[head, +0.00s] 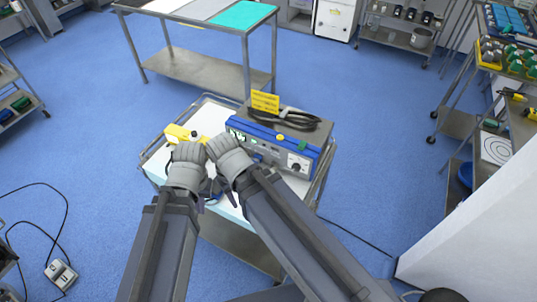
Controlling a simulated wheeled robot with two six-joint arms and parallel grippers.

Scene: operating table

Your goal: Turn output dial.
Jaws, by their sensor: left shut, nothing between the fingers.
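A blue and grey electrical unit (275,142) stands on a small wheeled cart (222,206). Its front panel has a round dark dial on a white plate (297,163) at the right end, probably the output dial. A green lit display sits at the left end of the panel. My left gripper (187,158) is shut and empty over the left part of the cart, left of the unit. My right gripper (228,152) is beside it, in front of the panel's left end and apart from the dial. Its fingertips are not clear.
A yellow object (184,132) lies on the cart behind my grippers. A coiled black cable (285,118) and a yellow sign (265,102) are on the unit's top. A steel table (200,75) stands behind, and stocked shelves line the right. Blue floor lies between.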

